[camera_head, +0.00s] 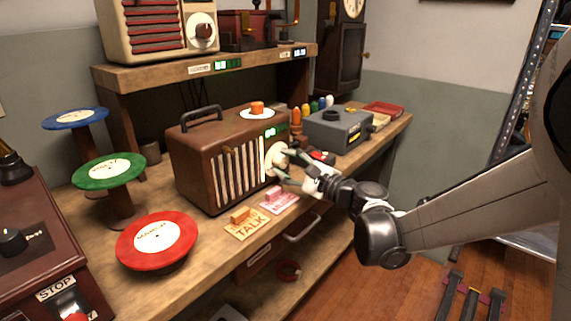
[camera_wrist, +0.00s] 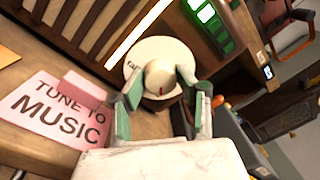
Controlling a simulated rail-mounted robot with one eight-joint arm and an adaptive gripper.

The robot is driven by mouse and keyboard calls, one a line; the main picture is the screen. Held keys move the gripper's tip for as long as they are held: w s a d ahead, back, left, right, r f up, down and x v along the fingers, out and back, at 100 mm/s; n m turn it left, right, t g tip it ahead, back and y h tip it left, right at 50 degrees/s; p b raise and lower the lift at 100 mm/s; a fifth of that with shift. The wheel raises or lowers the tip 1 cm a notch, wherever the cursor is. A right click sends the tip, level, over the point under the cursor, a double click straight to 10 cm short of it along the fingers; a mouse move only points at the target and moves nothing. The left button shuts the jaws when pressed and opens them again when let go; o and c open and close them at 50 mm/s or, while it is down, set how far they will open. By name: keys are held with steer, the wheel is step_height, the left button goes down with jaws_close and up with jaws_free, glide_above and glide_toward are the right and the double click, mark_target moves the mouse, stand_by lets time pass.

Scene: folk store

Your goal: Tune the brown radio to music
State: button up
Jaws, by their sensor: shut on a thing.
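The brown radio (camera_head: 215,165) stands on the wooden bench, with light vertical slats on its front and a dark handle on top. A round cream tuning dial (camera_wrist: 143,52) with a raised knob (camera_wrist: 163,77) is on its front; the knob bears a small red mark. My gripper (camera_head: 283,168) is at the dial. In the wrist view, my gripper (camera_wrist: 160,92) has its green-padded fingers on either side of the knob, shut on it. A green display (camera_wrist: 207,14) is lit beside the dial. A pink card (camera_wrist: 58,108) reading "TUNE TO MUSIC" lies before the radio.
A yellow "TALK" card (camera_head: 247,228) lies beside the pink one. Red (camera_head: 157,240), green (camera_head: 108,170) and blue (camera_head: 75,117) discs stand at left. A grey box (camera_head: 338,130) sits right of the radio. A shelf (camera_head: 215,65) holds a cream radio (camera_head: 155,28) above. Open floor lies at right.

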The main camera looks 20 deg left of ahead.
steer(key=shift+m, duration=1.2)
steer(key=o, duration=1.1)
steer(key=v, duration=1.2)
steer(key=shift+s+r, duration=0.1)
